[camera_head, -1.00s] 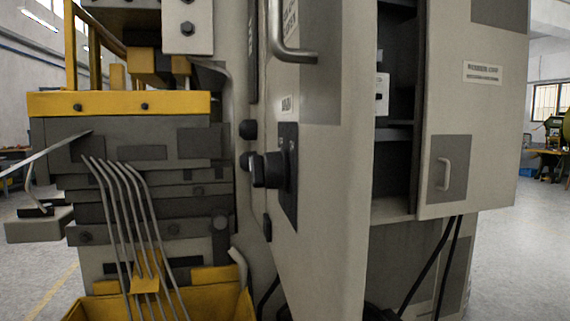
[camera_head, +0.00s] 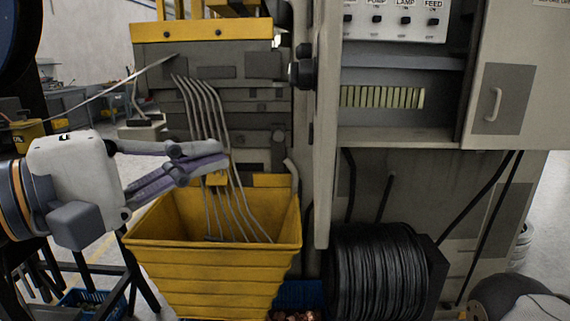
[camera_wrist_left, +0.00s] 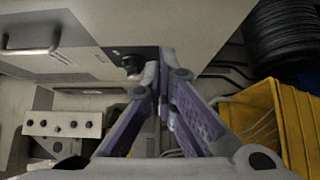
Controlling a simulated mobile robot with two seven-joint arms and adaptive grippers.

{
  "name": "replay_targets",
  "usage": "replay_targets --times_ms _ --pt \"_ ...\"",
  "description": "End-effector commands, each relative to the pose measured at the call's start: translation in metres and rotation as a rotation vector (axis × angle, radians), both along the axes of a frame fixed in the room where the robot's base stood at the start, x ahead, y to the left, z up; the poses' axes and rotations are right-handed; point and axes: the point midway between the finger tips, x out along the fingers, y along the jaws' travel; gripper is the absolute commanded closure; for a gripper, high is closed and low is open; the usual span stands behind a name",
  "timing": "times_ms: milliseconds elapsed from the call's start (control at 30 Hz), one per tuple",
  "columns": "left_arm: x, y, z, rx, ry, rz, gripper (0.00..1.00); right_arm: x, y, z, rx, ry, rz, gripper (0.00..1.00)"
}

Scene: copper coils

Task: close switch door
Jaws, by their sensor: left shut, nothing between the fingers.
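The light grey switch door (camera_head: 325,130) stands open and shows nearly edge-on in the head view, left of the cabinet opening. A black knob (camera_head: 300,72) sticks out from its left side. In the wrist view, a dark knob (camera_wrist_left: 132,66) on a pale panel shows close to the fingertips. My left gripper (camera_head: 222,155) comes in from the left, above the yellow bin and left of the door, its fingers shut and empty. It also shows in the wrist view (camera_wrist_left: 168,78). I cannot tell whether it touches the door. My right gripper is not in view.
The open cabinet holds a switch panel (camera_head: 395,20) and a pale terminal strip (camera_head: 382,97). A panel with a handle (camera_head: 493,104) is at right. The yellow bin (camera_head: 212,270) and black cable coil (camera_head: 375,272) stand below. Bent rods (camera_head: 205,110) hang into the bin.

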Motion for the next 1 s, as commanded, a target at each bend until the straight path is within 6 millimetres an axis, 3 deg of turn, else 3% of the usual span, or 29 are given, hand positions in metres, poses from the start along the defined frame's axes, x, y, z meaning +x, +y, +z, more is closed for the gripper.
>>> replay_targets --times_ms 33,300,500,1000 --pt "0.012 -0.009 -0.016 0.005 0.024 -0.003 1.00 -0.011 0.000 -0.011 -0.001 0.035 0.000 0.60" --pt "0.048 -0.054 -0.009 0.001 0.016 -0.003 1.00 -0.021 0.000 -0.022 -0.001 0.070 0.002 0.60" --pt "0.046 -0.084 -0.006 0.002 0.011 -0.002 1.00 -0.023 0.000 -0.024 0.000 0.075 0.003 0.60" --pt "0.045 -0.094 -0.005 0.001 0.011 0.002 1.00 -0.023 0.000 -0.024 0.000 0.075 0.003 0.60"
